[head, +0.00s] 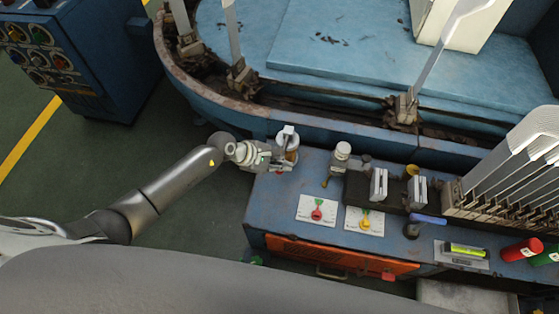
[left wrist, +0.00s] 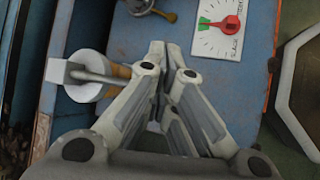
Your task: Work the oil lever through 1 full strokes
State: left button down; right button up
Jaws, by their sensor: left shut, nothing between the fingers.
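A small oil pump with a white and brown round body (head: 291,155) stands at the left end of the blue bench. Its grey lever (head: 287,132) has a square end. The lever also shows in the left wrist view (left wrist: 95,75), to the left of the fingers. My left gripper (head: 284,165) is shut and empty, low beside the pump body. In the left wrist view its fingers (left wrist: 165,48) meet over the blue bench top. The lever lies outside the fingers; I cannot tell whether a finger touches it. My right gripper is not in view.
A brass-handled valve (head: 341,152) and two dial plates with red (head: 317,210) and yellow (head: 364,221) pointers are right of the pump. A blue-handled lever (head: 428,218) is further right. The blue machine's rim (head: 330,130) runs behind. Green floor (head: 190,120) is free at left.

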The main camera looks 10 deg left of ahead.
pick_arm(q)
jog(key=shift+f, duration=0.15)
dwell(0.7)
jog(key=shift+w+r+p, duration=0.15)
jog(key=shift+r+p, duration=0.75)
jog(key=shift+r, duration=0.5)
jog(key=shift+w+r+p, duration=0.15)
jog(key=shift+r+p, duration=0.75)
jog(key=shift+r, duration=0.45)
jog(key=shift+r, duration=0.1)
jog(key=r+p, duration=0.2)
jog(key=r, duration=0.1)
jog(key=r+p, duration=0.1)
jog(key=shift+w+r, duration=0.3)
jog(key=shift+r, duration=0.05)
